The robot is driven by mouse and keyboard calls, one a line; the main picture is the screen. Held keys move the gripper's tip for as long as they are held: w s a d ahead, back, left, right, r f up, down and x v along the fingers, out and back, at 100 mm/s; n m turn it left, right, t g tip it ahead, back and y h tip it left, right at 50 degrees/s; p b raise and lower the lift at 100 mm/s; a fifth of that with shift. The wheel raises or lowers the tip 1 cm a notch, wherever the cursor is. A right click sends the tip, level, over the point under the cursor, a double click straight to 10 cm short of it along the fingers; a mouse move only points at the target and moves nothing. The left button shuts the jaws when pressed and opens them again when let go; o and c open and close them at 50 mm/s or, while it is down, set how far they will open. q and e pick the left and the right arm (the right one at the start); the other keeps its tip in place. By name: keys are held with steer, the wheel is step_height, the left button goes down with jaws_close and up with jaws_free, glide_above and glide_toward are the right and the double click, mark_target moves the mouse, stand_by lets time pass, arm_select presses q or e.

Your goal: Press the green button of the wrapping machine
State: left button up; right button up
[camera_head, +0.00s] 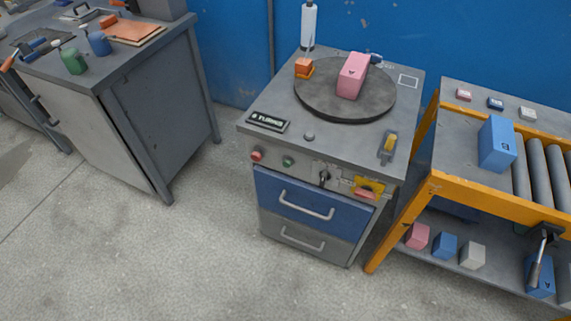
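The wrapping machine (340,165) is a grey cabinet in the middle of the head view. The green button (288,161) is small and round on its front panel, just right of a red button (257,155). On top is a dark round turntable (320,100) with a pink box (352,76) on it. A white roll (308,24) stands upright behind, above an orange block (304,67). A sign reading "8 TURNS" (268,121) lies at the top's front left. Neither of my grippers is in view, and nothing covers the green button.
A dark switch (324,176) and a yellow-and-red fitting (368,188) are right of the buttons. Below is a blue drawer (300,200). A yellow-framed roller table (450,190) with blue box (497,143) stands close right; a workbench (130,130) stands left. The front floor is clear.

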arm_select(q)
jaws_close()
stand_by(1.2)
